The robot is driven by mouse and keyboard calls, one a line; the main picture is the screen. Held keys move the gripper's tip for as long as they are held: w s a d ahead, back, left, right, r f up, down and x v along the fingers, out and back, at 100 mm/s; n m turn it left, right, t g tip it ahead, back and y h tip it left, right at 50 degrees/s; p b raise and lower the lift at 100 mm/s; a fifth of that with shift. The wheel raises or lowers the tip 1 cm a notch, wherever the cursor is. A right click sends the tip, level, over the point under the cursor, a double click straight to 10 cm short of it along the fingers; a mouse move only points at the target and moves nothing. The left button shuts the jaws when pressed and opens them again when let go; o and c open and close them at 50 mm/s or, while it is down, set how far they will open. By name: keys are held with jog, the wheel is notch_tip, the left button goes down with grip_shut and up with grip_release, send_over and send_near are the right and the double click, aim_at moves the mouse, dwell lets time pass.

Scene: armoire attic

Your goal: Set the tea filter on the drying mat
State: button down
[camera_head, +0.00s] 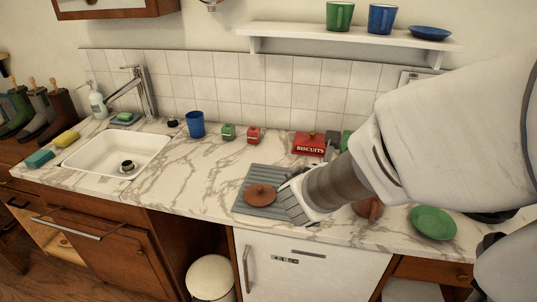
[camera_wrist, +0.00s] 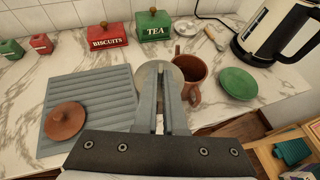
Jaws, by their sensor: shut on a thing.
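The drying mat is a grey-blue ribbed mat (camera_head: 246,208) on the marble counter; it also shows at the left of the wrist view (camera_wrist: 85,88). A brown lid (camera_wrist: 66,122) lies on its front left part. My gripper (camera_wrist: 160,95) is shut on the tea filter (camera_wrist: 150,72), a round greyish piece partly hidden behind the fingers. In the wrist view the filter appears between the mat's right edge and a brown teapot or mug (camera_wrist: 193,72). Its height above the counter is unclear. In the head view my arm hides the filter.
A red biscuits tin (camera_wrist: 108,38) and green tea tin (camera_wrist: 153,25) stand behind. A green plate (camera_wrist: 238,83) and a kettle (camera_wrist: 280,32) are to the right. A blue cup (camera_head: 196,124) and sink (camera_head: 117,155) are left. The mat's back part is bare.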

jog(key=shift+m+g+h, duration=0.3)
jog(key=shift+m, duration=0.1)
jog(key=shift+w+a+f+b, duration=0.3)
jog(key=shift+w+a+f, duration=0.85)
jog(key=shift+f, duration=0.6)
jog(key=shift+w+a+f+b, duration=0.3)
jog(key=shift+w+a+f, duration=0.8)
jog(key=shift+f, duration=0.6)
jog(key=shift+w+a+f+b, duration=0.3)
jog(key=shift+w+a+f, duration=0.8)
jog(key=shift+f, duration=0.65)
jog(key=shift+f+b, duration=0.3)
jog(key=shift+b, duration=0.05)
jog(key=c, duration=1)
grip_release()
jog(key=shift+r, duration=0.1)
jog(key=shift+r+p, duration=0.15)
jog(key=shift+p, duration=0.15)
